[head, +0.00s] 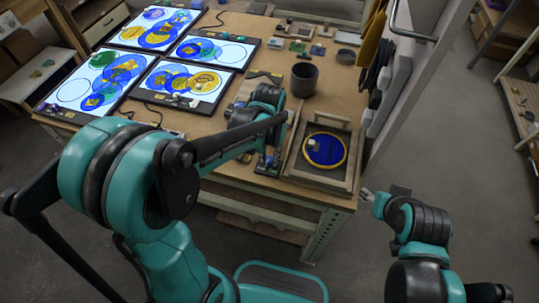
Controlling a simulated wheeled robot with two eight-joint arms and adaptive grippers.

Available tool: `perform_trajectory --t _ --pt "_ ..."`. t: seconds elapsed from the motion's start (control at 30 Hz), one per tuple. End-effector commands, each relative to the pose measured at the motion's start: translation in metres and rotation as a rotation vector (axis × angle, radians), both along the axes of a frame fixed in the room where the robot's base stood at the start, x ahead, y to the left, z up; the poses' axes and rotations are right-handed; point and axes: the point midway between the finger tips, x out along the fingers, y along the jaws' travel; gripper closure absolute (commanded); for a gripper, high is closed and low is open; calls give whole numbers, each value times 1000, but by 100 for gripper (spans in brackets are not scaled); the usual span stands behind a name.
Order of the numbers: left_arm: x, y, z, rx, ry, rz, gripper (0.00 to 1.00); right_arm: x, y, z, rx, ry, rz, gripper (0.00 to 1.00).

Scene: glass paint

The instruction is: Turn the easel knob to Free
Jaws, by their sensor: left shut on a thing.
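The wooden easel frame (349,167) lies at the front right of the workbench. It holds a round blue glass piece with a yellow rim (325,150), with a small pale thing on it. My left gripper (289,118) is at the frame's left edge, shut on what appears to be the easel knob. The knob is hidden by my gripper and wrist, so its setting cannot be read. My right gripper (368,193) is off the bench's right front corner, apart from the easel. Its fingers are too small to tell open or shut.
Several lit panels with coloured circles (205,50) cover the bench's left part. A dark cup (304,79) stands behind the easel. Small parts and tools (268,162) lie beside the frame's left side. Cloths and a rail (412,37) stand at the right edge.

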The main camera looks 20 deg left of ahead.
Motion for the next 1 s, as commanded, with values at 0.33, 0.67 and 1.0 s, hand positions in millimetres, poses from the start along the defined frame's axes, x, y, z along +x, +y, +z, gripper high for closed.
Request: perform_trajectory --t 0.33,0.67,1.0 --pt "0 0 0 0 1 -119 100 0 0 2 0 0 0 51" --pt "0 0 0 0 1 -137 100 0 0 2 0 0 0 51" --pt "0 0 0 0 1 -135 54 0 0 2 0 0 0 51"
